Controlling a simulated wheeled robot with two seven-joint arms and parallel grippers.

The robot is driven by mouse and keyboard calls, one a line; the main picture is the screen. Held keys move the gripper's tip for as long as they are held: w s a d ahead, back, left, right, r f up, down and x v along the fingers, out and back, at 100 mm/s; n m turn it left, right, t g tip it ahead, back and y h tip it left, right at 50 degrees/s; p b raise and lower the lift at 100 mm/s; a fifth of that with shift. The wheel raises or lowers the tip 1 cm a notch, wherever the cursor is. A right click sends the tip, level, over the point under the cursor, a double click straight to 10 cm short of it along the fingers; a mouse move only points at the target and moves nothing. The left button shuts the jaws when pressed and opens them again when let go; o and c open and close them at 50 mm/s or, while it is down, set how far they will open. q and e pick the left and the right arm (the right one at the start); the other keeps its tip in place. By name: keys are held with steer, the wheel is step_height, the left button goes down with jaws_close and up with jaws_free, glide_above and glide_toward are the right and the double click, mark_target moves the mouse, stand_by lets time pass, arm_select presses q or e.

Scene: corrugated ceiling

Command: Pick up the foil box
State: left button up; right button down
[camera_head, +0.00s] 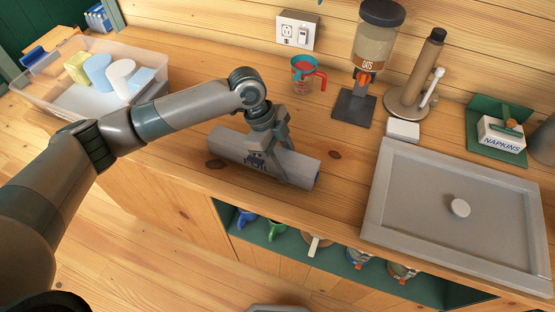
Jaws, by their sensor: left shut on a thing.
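A long grey foil box (233,147) lies on the wooden counter near its front edge, with a dark blue print on its front side. It is tilted in the picture, its left end farther back than its right. My left gripper (286,172) comes down over the middle and right part of the box and is shut on it. The fingers cover part of the box's front. I cannot tell whether the box is clear of the counter. My right gripper is not in view.
A clear bin (152,93) stands at the left. A red-handled measuring cup (306,76), an oats dispenser (372,55) and a paper-towel stand (408,97) are behind. A large grey lidded tray (420,205) is at right. Mugs sit on the shelf (292,235) below.

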mark_target(293, 161)
arm_select(q)
steer(key=shift+r+b, duration=0.35)
steer(key=shift+r, duration=0.15)
steer(key=r+b, duration=0.1)
steer(key=d+r, duration=0.1)
steer(key=r, duration=0.1)
steer(key=shift+s+r+b, duration=0.15)
steer(key=shift+b, duration=0.2)
steer(key=s+d+r+b, duration=0.3)
steer(key=d+r, duration=0.3)
steer(key=d, duration=0.4)
steer(key=shift+s+r, duration=0.3)
